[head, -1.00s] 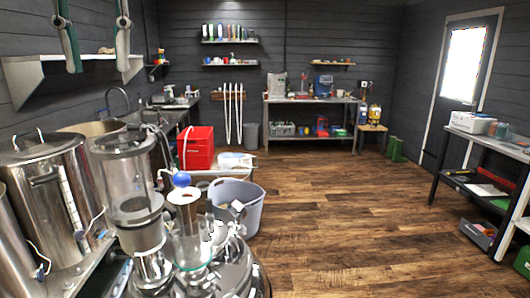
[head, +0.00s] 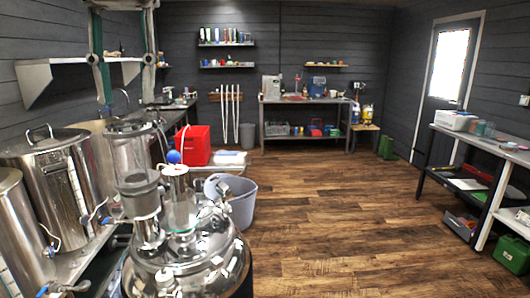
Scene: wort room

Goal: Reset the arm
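My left gripper (head: 126,80) hangs down from the top edge at the upper left. Its two green and grey fingers are spread wide apart, with nothing between them. It shows in front of the wall shelf and above the steel kettles. My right gripper is not in view. The task names no object.
Steel kettles (head: 60,182) stand at the left. A shiny steel vessel (head: 190,262) with glass cylinders on top is close in front. Behind it are a grey tub (head: 238,205) and a red box (head: 193,146). A black workbench (head: 470,150) stands at the right. The wooden floor (head: 340,215) between is clear.

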